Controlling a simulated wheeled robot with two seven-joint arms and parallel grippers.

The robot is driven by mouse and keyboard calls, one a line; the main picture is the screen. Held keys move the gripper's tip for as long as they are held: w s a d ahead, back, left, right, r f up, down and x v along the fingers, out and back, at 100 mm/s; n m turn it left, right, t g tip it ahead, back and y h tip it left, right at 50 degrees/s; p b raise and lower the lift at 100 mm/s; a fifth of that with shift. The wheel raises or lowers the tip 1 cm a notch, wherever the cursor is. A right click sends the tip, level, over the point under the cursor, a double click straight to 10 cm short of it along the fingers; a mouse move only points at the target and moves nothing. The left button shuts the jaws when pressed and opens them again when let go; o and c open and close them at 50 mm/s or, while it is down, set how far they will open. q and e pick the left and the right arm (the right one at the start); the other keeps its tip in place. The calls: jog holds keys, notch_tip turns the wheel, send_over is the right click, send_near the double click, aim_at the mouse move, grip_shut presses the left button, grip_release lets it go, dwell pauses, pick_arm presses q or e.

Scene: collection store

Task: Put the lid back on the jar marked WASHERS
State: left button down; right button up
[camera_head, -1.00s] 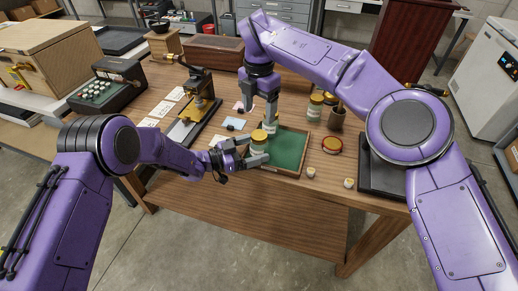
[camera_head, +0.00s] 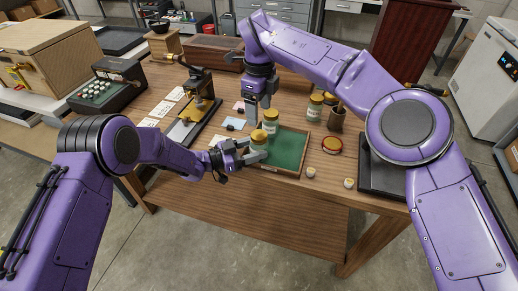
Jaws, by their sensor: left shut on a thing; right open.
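My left gripper (camera_head: 238,157) is shut on a pale glass jar (camera_head: 258,149) at the left side of the green-lined tray (camera_head: 300,170). A gold lid (camera_head: 258,136) sits on top of this jar and looks level; whether it is fully seated I cannot tell. My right gripper (camera_head: 258,116) is open and empty, pointing down just above and behind that lid, apart from it. A second gold-lidded jar (camera_head: 271,126) stands just behind. The jar labels are too small to read, so I cannot tell which one says WASHERS.
More gold-lidded jars (camera_head: 314,109) and a brown cup (camera_head: 337,119) stand behind the tray. A brass instrument (camera_head: 199,105) and cards (camera_head: 148,122) are left.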

aim_at(259, 135)
jog(key=n, duration=1.1)
jog(key=shift+n, duration=0.3)
jog(key=n, duration=0.3)
jog(key=shift+n, duration=0.3)
jog(key=shift+f, duration=0.1)
notch_tip(259, 135, down, 8)
jog(key=shift+r, duration=0.1)
jog(key=shift+c, duration=0.3)
